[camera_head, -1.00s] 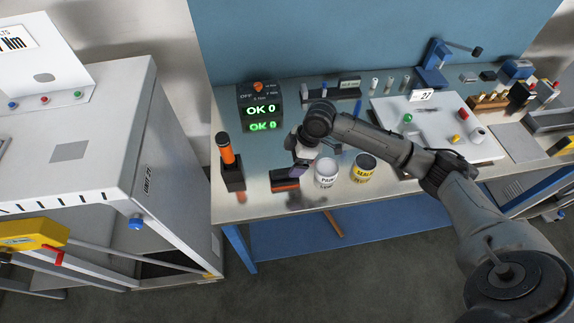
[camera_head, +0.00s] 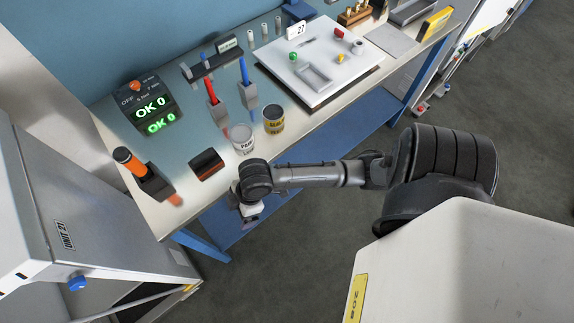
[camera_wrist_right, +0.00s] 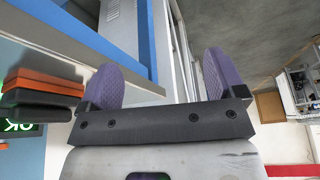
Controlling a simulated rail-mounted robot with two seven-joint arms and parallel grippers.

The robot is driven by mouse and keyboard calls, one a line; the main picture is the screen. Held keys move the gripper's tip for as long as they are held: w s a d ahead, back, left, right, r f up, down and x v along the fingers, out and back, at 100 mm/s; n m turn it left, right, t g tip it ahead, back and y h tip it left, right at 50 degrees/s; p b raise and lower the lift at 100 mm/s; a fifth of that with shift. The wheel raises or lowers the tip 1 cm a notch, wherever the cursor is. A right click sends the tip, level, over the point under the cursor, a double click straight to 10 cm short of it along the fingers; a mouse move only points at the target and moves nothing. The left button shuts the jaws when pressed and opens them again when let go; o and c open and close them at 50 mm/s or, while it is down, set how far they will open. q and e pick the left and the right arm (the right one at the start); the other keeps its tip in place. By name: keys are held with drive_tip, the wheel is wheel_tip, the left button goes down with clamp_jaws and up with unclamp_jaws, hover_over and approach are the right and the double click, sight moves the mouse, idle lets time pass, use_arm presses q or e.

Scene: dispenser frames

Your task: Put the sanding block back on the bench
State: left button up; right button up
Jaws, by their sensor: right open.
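The sanding block (camera_head: 207,164), orange-brown and black, lies on the bench (camera_head: 183,207) near its front edge. It is between the black holder with the orange-handled tool and the white paint can. The block also shows at the left of the right wrist view (camera_wrist_right: 42,86). My right gripper (camera_head: 250,214) is in front of the bench edge, apart from the block. In the right wrist view its two purple finger pads are wide apart with nothing between them (camera_wrist_right: 163,80). My left gripper is not in view.
The white paint can (camera_head: 242,138) and yellow-labelled can (camera_head: 273,120) stand right of the block. The orange-handled tool's holder (camera_head: 155,184) stands left. Behind are a green-lit display box (camera_head: 145,108) and pen holders. A grey cabinet (camera_head: 75,190) stands left; floor is open in front.

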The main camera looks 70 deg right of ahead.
drive_tip(key=s+m+h, duration=0.2)
drive_tip(key=s+m, duration=0.4)
drive_tip(key=s, duration=0.7)
drive_tip(key=shift+s+d+m+h, duration=0.2)
drive_tip(key=shift+m+h, duration=0.1)
drive_tip(key=shift+h, duration=0.1)
drive_tip(key=shift+r, duration=0.1)
